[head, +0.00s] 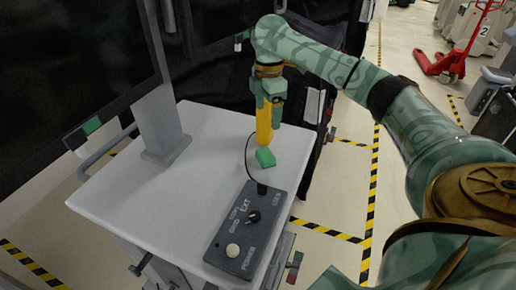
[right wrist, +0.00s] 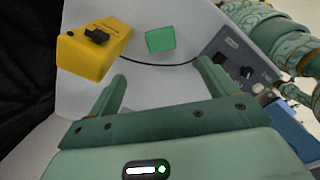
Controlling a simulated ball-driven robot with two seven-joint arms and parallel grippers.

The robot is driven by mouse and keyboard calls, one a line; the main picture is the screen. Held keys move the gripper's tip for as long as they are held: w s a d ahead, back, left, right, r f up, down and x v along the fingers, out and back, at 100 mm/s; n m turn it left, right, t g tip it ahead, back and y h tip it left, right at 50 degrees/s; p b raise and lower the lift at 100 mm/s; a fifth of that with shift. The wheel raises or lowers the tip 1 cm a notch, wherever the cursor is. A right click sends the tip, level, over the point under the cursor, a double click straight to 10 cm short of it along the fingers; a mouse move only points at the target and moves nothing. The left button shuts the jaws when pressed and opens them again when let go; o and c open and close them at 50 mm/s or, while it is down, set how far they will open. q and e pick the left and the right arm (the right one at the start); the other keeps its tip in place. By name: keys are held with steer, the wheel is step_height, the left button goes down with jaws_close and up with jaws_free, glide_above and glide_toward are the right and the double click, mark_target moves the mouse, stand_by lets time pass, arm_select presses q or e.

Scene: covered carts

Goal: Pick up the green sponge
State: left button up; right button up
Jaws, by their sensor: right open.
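The green sponge (head: 265,157) lies on the white cart top (head: 215,122), near its right edge. In the right wrist view the sponge (right wrist: 160,39) is beyond the fingertips, roughly in line with the gap between them. My right gripper (head: 270,98) is above the cart, over the sponge's side of it. In the right wrist view the gripper (right wrist: 162,72) is open, with nothing between its fingers. My left gripper is not in view.
A yellow handheld device (head: 264,124) stands close by the sponge; it also shows in the right wrist view (right wrist: 92,47). A grey control box (head: 246,228) with knobs and a cable is nearer. A monitor on a grey stand (head: 165,95) is at left.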

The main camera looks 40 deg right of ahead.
steer(key=b, duration=0.5)
glide_above(266, 154)
step_height(266, 154, down, 10)
steer(key=shift+w+d, duration=0.1)
steer(key=shift+f, duration=0.45)
steer(key=shift+f+b, duration=0.25)
steer(key=shift+b, duration=0.1)
step_height(266, 154, down, 5)
steer(key=b, duration=0.3)
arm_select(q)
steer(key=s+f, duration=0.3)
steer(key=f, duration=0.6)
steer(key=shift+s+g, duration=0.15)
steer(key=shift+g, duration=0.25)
arm_select(e)
steer(key=shift+r, duration=0.25)
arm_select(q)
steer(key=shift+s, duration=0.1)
arm_select(e)
steer(key=c, duration=1.1)
steer(key=shift+r, duration=0.1)
steer(key=shift+c, duration=0.2)
